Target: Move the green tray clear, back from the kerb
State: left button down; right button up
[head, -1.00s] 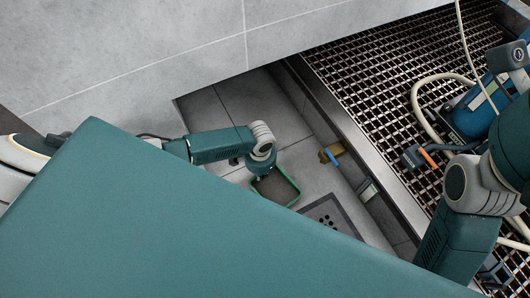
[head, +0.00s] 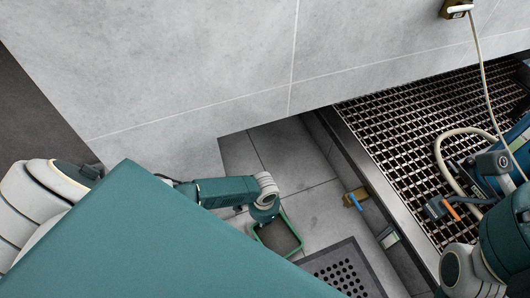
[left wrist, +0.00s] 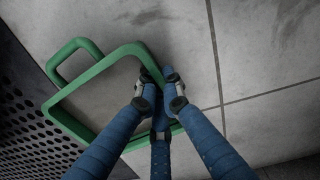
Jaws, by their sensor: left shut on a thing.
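The green tray (head: 285,256) has a green rim and a grey-brown inside. It is over the tiled floor, left of the kerb (head: 392,248) and close to the perforated plate. My left gripper (head: 265,213) is at its upper-left side. In the left wrist view, the blue fingers of my left gripper (left wrist: 160,88) are shut on the rim of the tray (left wrist: 92,72), opposite its loop handle. I cannot tell whether the tray touches the floor. My right arm shows at the right edge, but its fingers do not show.
A perforated dark plate (head: 345,268) lies right of the tray. A brown block with a blue piece (head: 354,199) and a pale green-white item (head: 388,237) are along the kerb. Metal grating (head: 420,140) and a pale hose (head: 441,160) are beyond. Bare tiles (head: 290,155) lie behind the tray.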

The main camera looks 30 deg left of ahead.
pick_arm(q)
jog(key=c, duration=1.8)
grip_release()
jog(key=shift+c, duration=0.2)
notch_tip(320, 180, up, 12)
jog(key=shift+d, duration=0.1)
